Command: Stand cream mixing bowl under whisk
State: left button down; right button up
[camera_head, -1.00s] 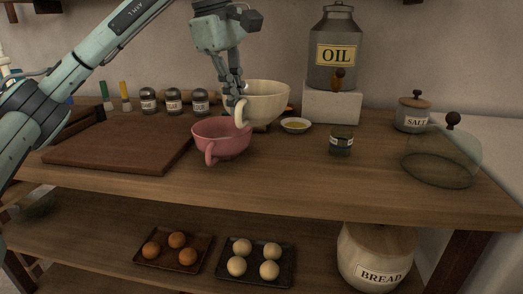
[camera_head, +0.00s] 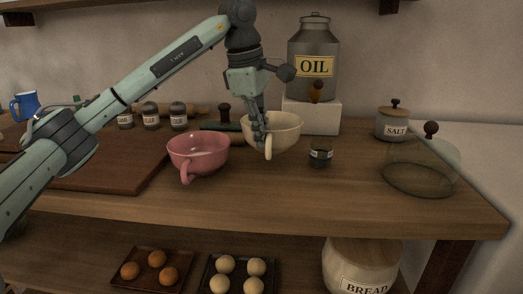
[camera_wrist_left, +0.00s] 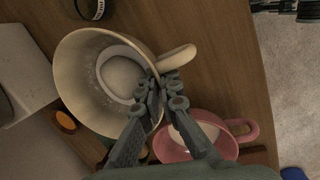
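The cream mixing bowl (camera_head: 286,130) is at the back middle of the worktop, its handle toward me. My left gripper (camera_head: 260,143) comes down on its left front rim beside the handle. In the left wrist view, the gripper (camera_wrist_left: 165,97) has its fingers closed across the rim of the cream bowl (camera_wrist_left: 82,60), next to the handle. A whitish round patch shows inside the bowl. Whether its base touches the worktop is unclear. No whisk shows in either view. My right gripper is not seen in the head view.
A pink bowl (camera_head: 198,153) stands close left. A small dark jar (camera_head: 320,153) is close right, with the white block (camera_head: 316,117) and oil canister (camera_head: 313,62) behind. A glass dome (camera_head: 420,168) is farther right. The front middle worktop is clear.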

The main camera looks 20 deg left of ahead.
pick_arm(q)
jog(key=shift+s+x, duration=0.2)
jog(key=shift+x, duration=0.75)
jog(key=shift+s+x, duration=0.15)
jog(key=shift+x, duration=0.75)
jog(key=shift+a+f, duration=0.25)
jog(key=c, duration=1.7)
grip_release()
